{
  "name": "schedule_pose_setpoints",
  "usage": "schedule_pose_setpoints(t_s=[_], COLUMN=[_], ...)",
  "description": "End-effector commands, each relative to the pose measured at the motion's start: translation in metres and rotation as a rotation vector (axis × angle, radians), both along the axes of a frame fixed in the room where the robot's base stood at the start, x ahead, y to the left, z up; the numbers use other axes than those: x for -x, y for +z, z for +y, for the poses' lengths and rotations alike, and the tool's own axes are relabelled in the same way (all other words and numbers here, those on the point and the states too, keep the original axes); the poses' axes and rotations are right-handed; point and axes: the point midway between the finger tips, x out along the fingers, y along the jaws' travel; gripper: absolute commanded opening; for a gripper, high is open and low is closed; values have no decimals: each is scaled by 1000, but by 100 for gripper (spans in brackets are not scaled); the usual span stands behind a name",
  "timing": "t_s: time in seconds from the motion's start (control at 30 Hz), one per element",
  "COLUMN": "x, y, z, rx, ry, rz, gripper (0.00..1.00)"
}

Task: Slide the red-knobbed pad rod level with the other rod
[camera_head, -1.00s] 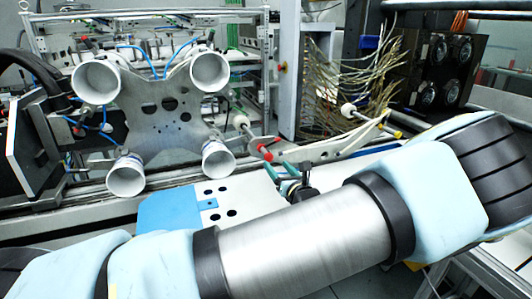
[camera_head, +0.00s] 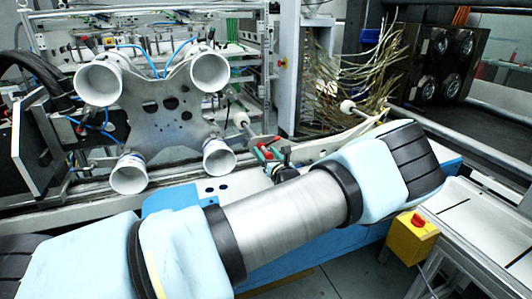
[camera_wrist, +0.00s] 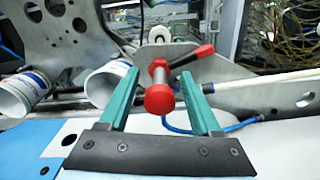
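The red-knobbed pad rod has a white pad (camera_head: 241,119) at its far end. In the wrist view its red knob (camera_wrist: 159,99) faces me, with the metal rod behind it and a red lever (camera_wrist: 193,60) beside it. My gripper (camera_wrist: 158,74) is open, its green fingers on either side of the knob with gaps visible on both sides. In the head view my gripper (camera_head: 265,148) overlaps the knob, so contact is hard to judge there. The other rod's white pad (camera_head: 348,106) shows farther right; my arm hides much of that rod.
A metal plate with several white suction cups (camera_head: 98,83) stands left of the rod. A rail plate (camera_wrist: 285,97) runs behind the knob. Pale cables (camera_head: 340,75) hang behind. A blue hose (camera_wrist: 175,127) passes below the knob. A yellow box (camera_head: 411,240) stands lower right.

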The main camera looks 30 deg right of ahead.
Motion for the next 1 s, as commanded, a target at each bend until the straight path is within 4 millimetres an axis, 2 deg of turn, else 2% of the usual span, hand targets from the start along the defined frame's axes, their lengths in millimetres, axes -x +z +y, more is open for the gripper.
schedule_pose_setpoints(t_s=[0.07,0.53,1.0], x=[0,0,0], y=[0,0,0], z=[0,0,0], rx=[0,0,0], ry=[0,0,0], rz=[0,0,0], gripper=[54,2,0])
